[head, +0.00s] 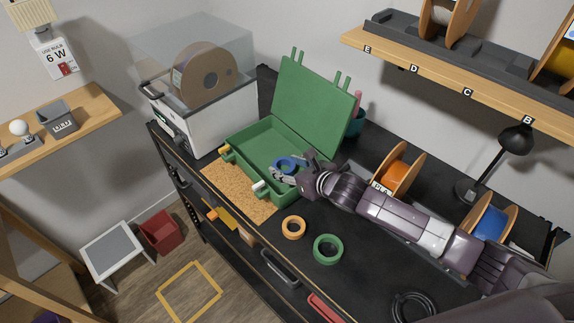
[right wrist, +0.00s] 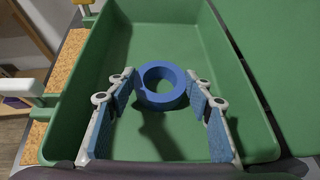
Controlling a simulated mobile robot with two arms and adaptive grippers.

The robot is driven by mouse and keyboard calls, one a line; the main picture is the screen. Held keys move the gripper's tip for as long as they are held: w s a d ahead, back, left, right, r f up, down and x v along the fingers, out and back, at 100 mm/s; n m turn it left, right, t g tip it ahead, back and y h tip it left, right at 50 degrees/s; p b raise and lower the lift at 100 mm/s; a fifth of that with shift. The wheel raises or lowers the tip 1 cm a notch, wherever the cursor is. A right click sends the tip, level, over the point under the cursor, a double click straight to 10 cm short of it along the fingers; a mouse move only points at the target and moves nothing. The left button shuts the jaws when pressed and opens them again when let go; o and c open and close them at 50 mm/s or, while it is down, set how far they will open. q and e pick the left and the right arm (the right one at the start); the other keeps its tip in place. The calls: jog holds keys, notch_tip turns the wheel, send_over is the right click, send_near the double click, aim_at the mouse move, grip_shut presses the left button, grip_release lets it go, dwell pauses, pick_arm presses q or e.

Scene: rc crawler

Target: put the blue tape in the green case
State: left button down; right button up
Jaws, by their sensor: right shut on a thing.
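The blue tape (head: 283,160) is a small ring held over the inside of the open green case (head: 250,146). My right gripper (head: 285,170) reaches in from the right and is shut on the blue tape. In the right wrist view the tape (right wrist: 163,101) sits between the fingertips (right wrist: 162,86), with a shadow on the floor of the case (right wrist: 95,53) below it. The tape appears to hang above that floor, inside the walls. The case lid stands raised at the back. My left gripper is not in view.
An orange tape (head: 293,228) and a green tape (head: 328,250) lie on the dark bench in front of the case. A cork mat (head: 236,190) lies along its front side. A white printer (head: 207,118) stands left, and spools (head: 398,172) stand right.

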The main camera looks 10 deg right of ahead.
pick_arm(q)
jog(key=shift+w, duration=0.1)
pick_arm(e)
jog(key=o, duration=0.7)
jog(key=shift+f, duration=0.1)
jog(key=o, duration=0.5)
jog(key=shift+c, duration=0.2)
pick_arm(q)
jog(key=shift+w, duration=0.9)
pick_arm(e)
jog(key=shift+s, duration=0.1)
jog(key=shift+s+d+r, duration=0.15)
jog(key=shift+s+r, duration=0.05)
jog(key=shift+r, duration=0.05)
jog(key=b+v, duration=0.2)
jog(key=v, duration=0.8)
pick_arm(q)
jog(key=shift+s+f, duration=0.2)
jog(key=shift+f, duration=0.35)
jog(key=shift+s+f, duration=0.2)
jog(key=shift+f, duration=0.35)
pick_arm(e)
jog(key=shift+s+d+r, duration=0.2)
jog(key=shift+s+r, duration=0.2)
jog(key=shift+s, duration=0.15)
